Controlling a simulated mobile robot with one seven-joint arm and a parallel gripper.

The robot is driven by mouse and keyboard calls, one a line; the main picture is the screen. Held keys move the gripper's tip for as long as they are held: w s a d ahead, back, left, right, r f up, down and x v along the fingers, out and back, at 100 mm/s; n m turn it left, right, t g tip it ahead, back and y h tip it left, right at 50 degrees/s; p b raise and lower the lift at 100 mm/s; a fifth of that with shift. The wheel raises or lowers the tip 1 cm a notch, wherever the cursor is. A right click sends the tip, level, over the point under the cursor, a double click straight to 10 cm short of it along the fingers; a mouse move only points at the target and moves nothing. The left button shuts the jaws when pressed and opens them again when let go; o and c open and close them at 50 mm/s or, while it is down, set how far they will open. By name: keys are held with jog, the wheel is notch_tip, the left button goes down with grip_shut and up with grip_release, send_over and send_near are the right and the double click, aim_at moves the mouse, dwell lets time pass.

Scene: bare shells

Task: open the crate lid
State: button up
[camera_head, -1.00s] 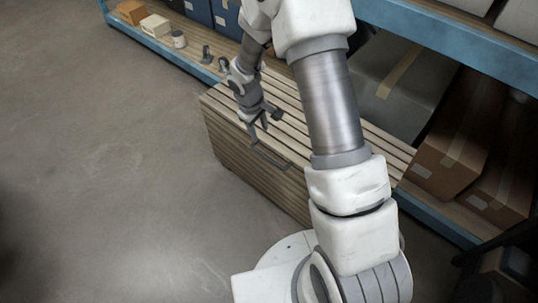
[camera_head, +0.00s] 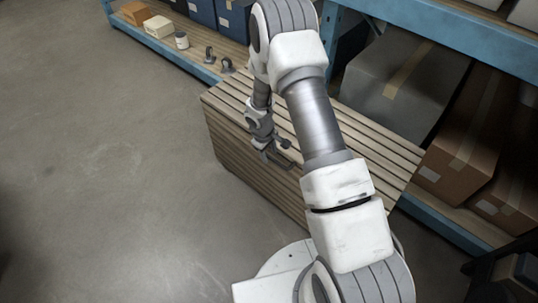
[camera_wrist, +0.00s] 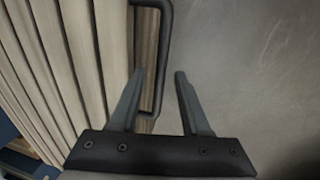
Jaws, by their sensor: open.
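The crate (camera_head: 236,152) is a slatted wooden box on the floor in front of the shelf. Its slatted lid (camera_head: 375,142) lies flat and closed on top. A dark bar handle (camera_head: 289,160) sits at the lid's front edge, partly hidden by my gripper. My gripper (camera_head: 268,154) is open and low over that edge, at the handle. In the wrist view my gripper (camera_wrist: 160,73) has its fingers apart, and the handle (camera_wrist: 159,92) shows between them. The left finger covers part of the handle. I cannot tell whether either finger touches it.
A blue shelf (camera_head: 450,222) runs behind the crate, with a grey box (camera_head: 400,85) and brown cartons (camera_head: 460,150) close to the lid's back and right. Small items, including a white can (camera_head: 182,41), stand on the lower shelf. The floor (camera_head: 110,180) at left is clear.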

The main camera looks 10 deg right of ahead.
jog(key=shift+f, duration=0.1)
grip_shut()
dwell(1.4)
